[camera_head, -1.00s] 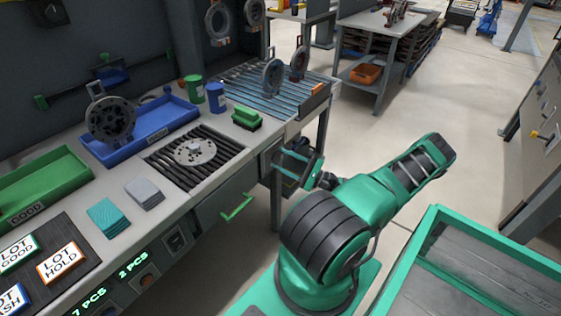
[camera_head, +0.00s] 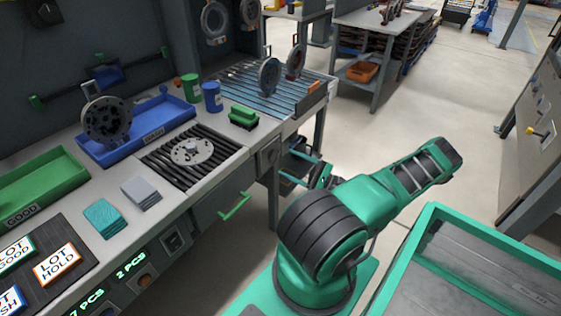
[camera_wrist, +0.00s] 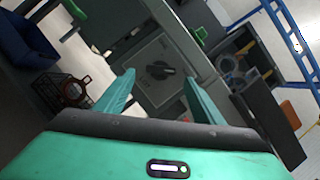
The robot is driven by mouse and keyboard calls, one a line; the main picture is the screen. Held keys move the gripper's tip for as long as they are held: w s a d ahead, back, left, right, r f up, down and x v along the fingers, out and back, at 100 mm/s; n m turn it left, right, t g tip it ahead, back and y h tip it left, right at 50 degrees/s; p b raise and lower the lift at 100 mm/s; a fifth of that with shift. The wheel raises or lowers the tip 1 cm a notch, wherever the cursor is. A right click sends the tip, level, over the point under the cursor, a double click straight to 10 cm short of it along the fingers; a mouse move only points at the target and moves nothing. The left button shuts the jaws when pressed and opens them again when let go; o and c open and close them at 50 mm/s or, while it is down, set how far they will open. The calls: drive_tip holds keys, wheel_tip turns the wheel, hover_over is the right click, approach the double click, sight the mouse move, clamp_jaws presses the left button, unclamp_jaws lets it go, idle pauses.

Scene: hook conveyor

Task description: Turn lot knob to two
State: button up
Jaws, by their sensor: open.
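The knob (camera_wrist: 165,71) is dark, on a square grey plate in the wrist view. Its pointer lies roughly level in that picture, and the plate's markings are too small to read. My gripper (camera_wrist: 158,78) is open, with its two green fingers on either side of the knob in the picture. I see no contact, and cannot tell the gap in depth. In the head view my gripper (camera_head: 308,168) is small, beside the bench front and partly hidden by my arm.
The bench carries a blue tray (camera_head: 165,118), a green tray (camera_head: 45,185) and lot cards (camera_head: 57,264). A green drawer handle (camera_head: 235,206) sticks out from the bench front. A wire basket (camera_wrist: 62,92) shows at left in the wrist view.

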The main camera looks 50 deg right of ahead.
drive_tip(key=v, duration=0.6)
idle(0.5)
drive_tip(key=w+a+r+n+g+y, duration=0.1)
drive_tip(key=w+a+r+n+g, duration=0.1)
drive_tip(key=a+r+n+g, duration=0.45)
drive_tip(key=w+a+r+n+g+y, duration=0.1)
drive_tip(key=w+a+r+n+g, duration=0.2)
drive_tip(key=a+g, duration=0.65)
drive_tip(key=s+a+r+n+g+h, duration=0.2)
drive_tip(key=s+a+r+n+h, duration=0.1)
drive_tip(key=s+r, duration=0.5)
drive_tip(key=s+a+r+n+g+h, duration=0.2)
drive_tip(key=s+a+r+h, duration=0.4)
drive_tip(key=r, duration=0.7)
drive_tip(key=shift+s+r+n, duration=0.35)
drive_tip(key=shift+s+n, duration=0.5)
drive_tip(key=shift+s, duration=0.3)
drive_tip(key=shift+w+a, duration=0.1)
drive_tip(key=shift+a, duration=0.05)
